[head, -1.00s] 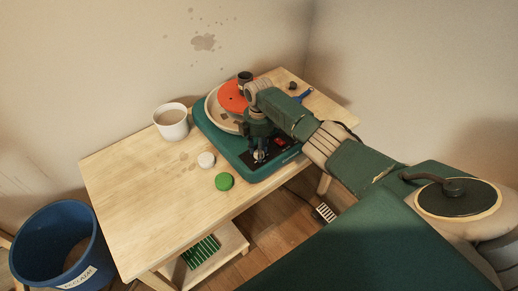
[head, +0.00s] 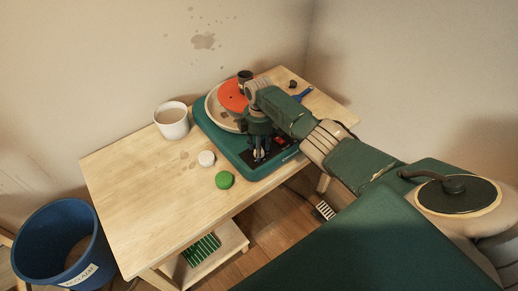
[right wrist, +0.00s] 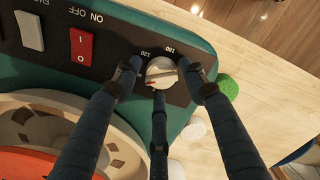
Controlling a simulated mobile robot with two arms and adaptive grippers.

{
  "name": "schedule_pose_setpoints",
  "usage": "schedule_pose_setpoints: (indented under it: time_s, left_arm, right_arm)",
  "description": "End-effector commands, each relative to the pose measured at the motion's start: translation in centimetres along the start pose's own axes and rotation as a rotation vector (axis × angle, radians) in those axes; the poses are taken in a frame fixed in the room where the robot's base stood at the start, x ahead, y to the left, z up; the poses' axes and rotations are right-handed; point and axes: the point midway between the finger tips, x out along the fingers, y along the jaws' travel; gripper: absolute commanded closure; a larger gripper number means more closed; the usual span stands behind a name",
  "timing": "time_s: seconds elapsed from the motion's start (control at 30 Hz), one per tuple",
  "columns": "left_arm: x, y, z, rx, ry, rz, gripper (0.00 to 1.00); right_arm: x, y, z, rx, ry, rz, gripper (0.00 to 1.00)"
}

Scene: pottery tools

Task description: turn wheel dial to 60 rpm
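The teal pottery wheel (head: 203,128) sits on the wooden table. Its white dial (right wrist: 161,72) is on the dark control panel (right wrist: 112,52), with a red mark pointing left in the right wrist view. The numbers 120 and 180 show beside the dial; other numbers are hidden by my fingers. My right gripper (right wrist: 160,78) is around the dial, its three fingers spread with narrow gaps to the dial's side. In the head view the right gripper (head: 259,155) is low over the panel. My left gripper is not in view.
A red rocker switch (right wrist: 81,46) and a white switch (right wrist: 30,31) are on the panel. A green round piece (head: 224,180), a white round piece (head: 206,158) and a white cup (head: 172,121) stand on the table. The table's left part is clear.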

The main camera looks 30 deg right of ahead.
Motion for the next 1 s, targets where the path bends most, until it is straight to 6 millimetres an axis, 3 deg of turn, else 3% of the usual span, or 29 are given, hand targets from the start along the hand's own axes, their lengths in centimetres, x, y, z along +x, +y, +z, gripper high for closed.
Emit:
schedule_pose_setpoints:
  time_s: [0.3, 0.43, 0.8, 1.0]
  left_arm:
    - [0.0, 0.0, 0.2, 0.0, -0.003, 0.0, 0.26]
    - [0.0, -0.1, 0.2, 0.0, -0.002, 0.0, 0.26]
    - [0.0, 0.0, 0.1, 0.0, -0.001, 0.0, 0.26]
    - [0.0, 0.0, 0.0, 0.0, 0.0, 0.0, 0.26]
  right_arm:
    - [0.1, -0.1, 0.0, -0.001, -0.001, -0.003, 0.49]
    - [-0.9, -0.1, 0.0, -0.002, 0.0, -0.003, 0.49]
    - [-8.3, 0.1, 0.0, -0.001, 0.001, 0.001, 0.49]
    - [-11.1, 0.0, 0.0, 0.0, 0.0, -0.001, 0.49]
